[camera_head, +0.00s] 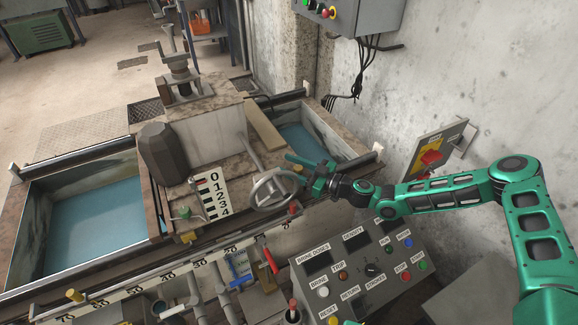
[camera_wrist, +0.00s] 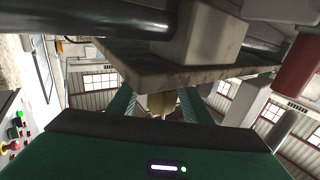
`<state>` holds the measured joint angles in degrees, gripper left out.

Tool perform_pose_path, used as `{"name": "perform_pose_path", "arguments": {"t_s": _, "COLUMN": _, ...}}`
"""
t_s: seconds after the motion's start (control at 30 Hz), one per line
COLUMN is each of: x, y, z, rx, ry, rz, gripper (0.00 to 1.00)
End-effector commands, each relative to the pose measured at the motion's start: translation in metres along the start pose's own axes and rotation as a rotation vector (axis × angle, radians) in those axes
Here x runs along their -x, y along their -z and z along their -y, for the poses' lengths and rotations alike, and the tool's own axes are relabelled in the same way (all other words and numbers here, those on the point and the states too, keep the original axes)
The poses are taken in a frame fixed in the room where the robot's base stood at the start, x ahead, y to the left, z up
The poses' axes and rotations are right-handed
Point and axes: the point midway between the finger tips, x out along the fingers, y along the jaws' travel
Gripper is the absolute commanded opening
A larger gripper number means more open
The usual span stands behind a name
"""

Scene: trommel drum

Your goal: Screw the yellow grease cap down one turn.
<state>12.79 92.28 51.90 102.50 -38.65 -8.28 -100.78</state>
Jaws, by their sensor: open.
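In the wrist view a dull yellow rounded piece (camera_wrist: 160,104), which looks like the yellow grease cap, shows between my two green fingers, under the edge of a brown plate. My gripper (camera_wrist: 158,103) is open, with a finger on each side of it. I cannot tell whether either finger touches it. In the head view my gripper (camera_head: 292,163) reaches in from the right, just behind the handwheel. I cannot make out the cap at the fingers there.
A grey handwheel (camera_head: 272,190) stands in front of my gripper. A control panel (camera_head: 362,268) with buttons lies below my arm. A red switch (camera_head: 430,158) is on the right wall. A number scale (camera_head: 213,193) and blue-floored troughs (camera_head: 92,222) are to the left.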

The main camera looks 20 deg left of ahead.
Motion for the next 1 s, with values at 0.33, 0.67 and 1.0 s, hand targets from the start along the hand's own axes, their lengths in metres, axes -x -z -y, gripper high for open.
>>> {"name": "perform_pose_path", "arguments": {"t_s": 0.33, "x": -0.002, "y": -0.0001, "z": 0.0003, "rx": 0.0, "ry": 0.0, "rz": 0.0, "gripper": 0.35}}
{"name": "perform_pose_path", "arguments": {"t_s": 0.67, "x": -0.0022, "y": 0.0, "z": -0.0006, "rx": 0.001, "ry": -0.011, "rz": 0.0, "gripper": 0.04}}
{"name": "perform_pose_path", "arguments": {"t_s": 1.0, "x": -0.0028, "y": 0.0005, "z": -0.0064, "rx": 0.001, "ry": -0.191, "rz": -0.002, "gripper": 0.04}}
